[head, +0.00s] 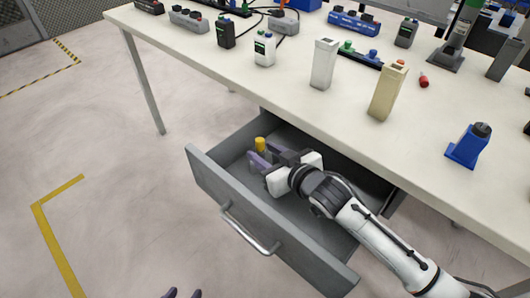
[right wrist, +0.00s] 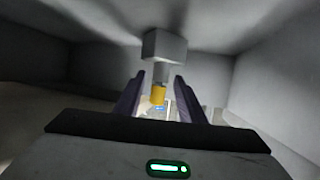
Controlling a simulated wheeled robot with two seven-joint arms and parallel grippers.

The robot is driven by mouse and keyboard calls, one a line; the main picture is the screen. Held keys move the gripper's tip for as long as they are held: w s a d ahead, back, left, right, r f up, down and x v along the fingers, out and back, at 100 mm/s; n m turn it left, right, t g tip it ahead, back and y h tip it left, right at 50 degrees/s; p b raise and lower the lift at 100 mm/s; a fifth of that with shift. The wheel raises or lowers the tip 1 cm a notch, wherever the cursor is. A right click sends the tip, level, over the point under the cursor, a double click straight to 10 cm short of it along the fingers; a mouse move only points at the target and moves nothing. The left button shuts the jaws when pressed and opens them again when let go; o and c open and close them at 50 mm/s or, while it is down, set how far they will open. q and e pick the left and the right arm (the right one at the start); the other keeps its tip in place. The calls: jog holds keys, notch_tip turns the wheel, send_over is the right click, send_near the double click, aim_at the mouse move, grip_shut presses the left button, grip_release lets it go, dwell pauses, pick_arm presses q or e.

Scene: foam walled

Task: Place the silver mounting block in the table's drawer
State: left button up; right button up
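The silver mounting block (right wrist: 165,46) shows in the right wrist view as a grey block with a narrower stem and a yellow end. In the head view its yellow end (head: 260,144) stands up inside the drawer, and the lower part is mostly hidden. The table's drawer (head: 222,191) is pulled open. My right gripper (head: 256,160) is inside it at the block; in the wrist view its purple fingers (right wrist: 159,86) are apart, either side of the stem, with gaps visible. My left gripper (head: 183,293) shows only its separated fingertips at the bottom edge of the head view.
The drawer's front carries a bar handle (head: 249,231). The tabletop (head: 300,102) above holds a white block (head: 324,64), a beige block (head: 387,92), a blue device (head: 468,146) and several other items. The floor left of the drawer is clear.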

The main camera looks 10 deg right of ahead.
jog(key=shift+r, duration=0.15)
jog(key=shift+s+d+r, duration=0.15)
jog(key=shift+s, duration=0.15)
jog(key=p+v, duration=0.1)
jog(key=v, duration=0.5)
jog(key=shift+s+d+r, duration=0.15)
jog(key=shift+s, duration=0.2)
dwell(0.4)
